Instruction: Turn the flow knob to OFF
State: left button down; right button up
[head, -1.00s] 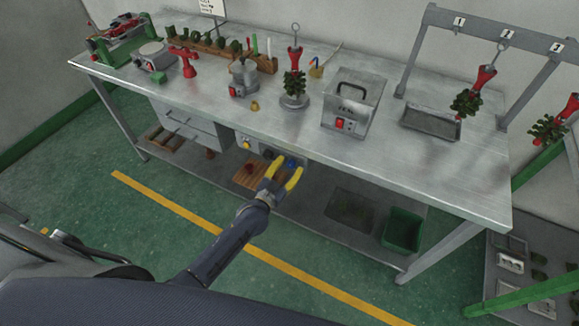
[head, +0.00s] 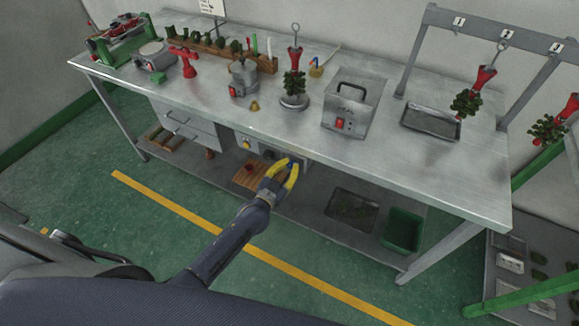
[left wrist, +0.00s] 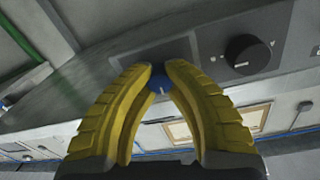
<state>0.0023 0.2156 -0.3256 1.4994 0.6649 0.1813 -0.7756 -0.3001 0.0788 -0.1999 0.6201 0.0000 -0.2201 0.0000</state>
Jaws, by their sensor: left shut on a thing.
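A grey control panel (head: 257,149) hangs under the bench's front edge. A blue knob (left wrist: 160,83) with a pale mark on its face sits on it; no lettering can be read, so I cannot confirm it is the flow knob. My left gripper (head: 287,163), with yellow ribbed fingers, is shut on the blue knob, one fingertip at each side (left wrist: 159,74). In the head view the fingers hide the knob. A black knob (left wrist: 247,54) with a white pointer line sits to the right in the left wrist view, apart from the fingers. My right gripper is not in view.
The metal bench (head: 400,160) above carries a grey box with a red switch (head: 348,105), a pot (head: 243,80) and wax trees. A lower shelf holds a wooden board (head: 248,176) and a green bin (head: 402,231). The floor in front is clear.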

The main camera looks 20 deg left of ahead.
pick_arm(q)
jog(key=n, duration=0.4)
jog(key=shift+f+n, duration=0.15)
jog(key=shift+n, duration=0.15)
jog(key=shift+s+n, duration=0.1)
jog(key=shift+n, duration=2.2)
jog(key=shift+f, duration=0.1)
jog(key=c, duration=1.1)
grip_release()
jog(key=shift+c, duration=0.2)
jog(key=v, duration=1.2)
jog(key=shift+d, duration=0.1)
